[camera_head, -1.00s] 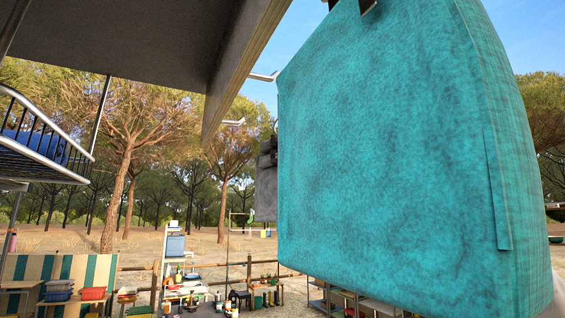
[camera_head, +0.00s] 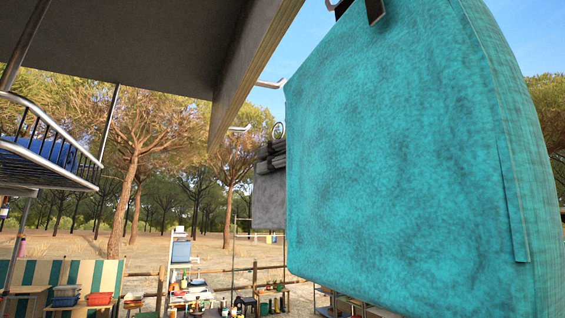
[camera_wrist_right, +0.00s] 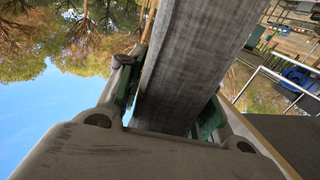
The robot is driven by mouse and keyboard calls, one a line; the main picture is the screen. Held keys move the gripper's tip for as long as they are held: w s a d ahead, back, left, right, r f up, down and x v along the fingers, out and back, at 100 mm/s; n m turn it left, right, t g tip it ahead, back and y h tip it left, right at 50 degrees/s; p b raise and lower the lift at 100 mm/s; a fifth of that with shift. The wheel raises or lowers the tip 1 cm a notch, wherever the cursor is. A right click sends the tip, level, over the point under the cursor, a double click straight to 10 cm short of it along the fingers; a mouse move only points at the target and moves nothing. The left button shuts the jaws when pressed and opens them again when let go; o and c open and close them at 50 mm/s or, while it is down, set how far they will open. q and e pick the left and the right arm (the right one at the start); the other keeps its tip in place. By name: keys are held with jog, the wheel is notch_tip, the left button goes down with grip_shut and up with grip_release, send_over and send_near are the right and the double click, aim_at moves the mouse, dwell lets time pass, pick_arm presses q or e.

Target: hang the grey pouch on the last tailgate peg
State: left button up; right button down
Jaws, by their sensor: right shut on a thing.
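The grey pouch (camera_head: 268,203) hangs upright from my right gripper (camera_head: 272,152), partly hidden behind a large teal bag. A metal ring (camera_head: 278,130) shows just above the gripper. In the right wrist view my gripper (camera_wrist_right: 165,105) has its fingers on both sides of the pouch's grey cloth (camera_wrist_right: 188,60). Two pegs stick out of the tailgate (camera_head: 245,75): a nearer peg (camera_head: 270,84) and a farther peg (camera_head: 240,128). Both look bare. The ring is right of the farther peg, apart from it in the picture. My left gripper is not in view.
The teal bag (camera_head: 410,150) fills the right side close to the camera; its ring (camera_head: 333,5) is at the top edge. A wire basket (camera_head: 45,150) with a blue thing is at left. Tables and a fence stand far below. Open air surrounds the farther peg.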

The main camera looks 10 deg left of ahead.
jog(key=s+a+f+b, duration=0.1)
jog(key=s+a+f, duration=0.1)
jog(key=s+a, duration=0.2)
jog(key=shift+s+a, duration=0.35)
jog(key=shift+a, duration=1.15)
dwell(0.6)
dwell(0.8)
jog(key=c, duration=0.9)
grip_release()
jog(key=shift+f, duration=0.1)
jog(key=v, duration=1.2)
